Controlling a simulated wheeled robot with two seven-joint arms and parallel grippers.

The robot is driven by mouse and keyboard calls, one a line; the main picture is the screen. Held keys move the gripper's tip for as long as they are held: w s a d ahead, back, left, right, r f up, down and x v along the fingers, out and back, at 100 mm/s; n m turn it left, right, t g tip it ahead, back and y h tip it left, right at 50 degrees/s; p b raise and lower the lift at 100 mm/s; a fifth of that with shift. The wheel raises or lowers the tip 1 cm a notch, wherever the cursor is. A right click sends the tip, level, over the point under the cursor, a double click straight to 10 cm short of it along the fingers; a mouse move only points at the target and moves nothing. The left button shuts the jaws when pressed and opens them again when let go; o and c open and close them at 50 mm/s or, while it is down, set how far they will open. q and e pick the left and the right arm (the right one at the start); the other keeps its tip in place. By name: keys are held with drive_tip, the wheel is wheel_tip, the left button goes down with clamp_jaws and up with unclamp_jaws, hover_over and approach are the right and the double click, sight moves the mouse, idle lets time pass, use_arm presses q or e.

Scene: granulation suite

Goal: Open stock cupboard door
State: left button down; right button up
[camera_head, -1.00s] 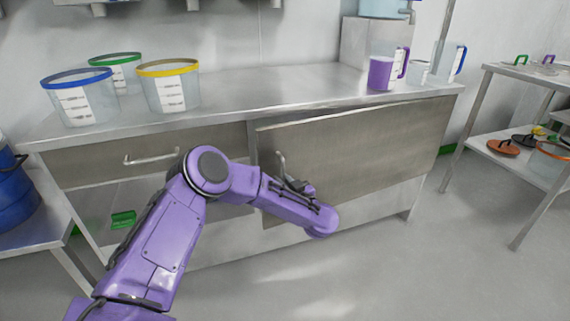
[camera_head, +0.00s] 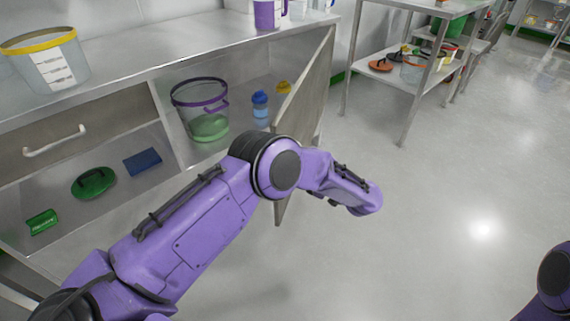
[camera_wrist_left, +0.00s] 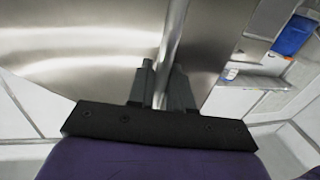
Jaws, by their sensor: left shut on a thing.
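The stock cupboard door (camera_head: 304,92), a brushed metal panel, stands swung well out from the cupboard, joined at its right side. The opening shows the cupboard's inside (camera_head: 240,80). My left arm crosses in front of the door's lower part in the head view and hides its handle and the gripper. In the left wrist view my left gripper (camera_wrist_left: 162,75) is shut on a bright upright bar, which looks like the door handle (camera_wrist_left: 173,35), against the metal panel. My right gripper is out of view; only part of my right arm shows at the lower right.
Inside stand a clear bucket with a purple rim (camera_head: 204,108), a blue-capped bottle (camera_head: 260,103) and a yellow item (camera_head: 284,87). A drawer (camera_head: 70,135) is left, above a shelf with green and blue items. A steel rack (camera_head: 385,75) stands right; floor between is clear.

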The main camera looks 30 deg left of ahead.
use_arm(q)
drive_tip(key=shift+w+d, duration=0.2)
drive_tip(key=shift+d, duration=0.75)
drive_tip(key=c, duration=1.2)
unclamp_jaws()
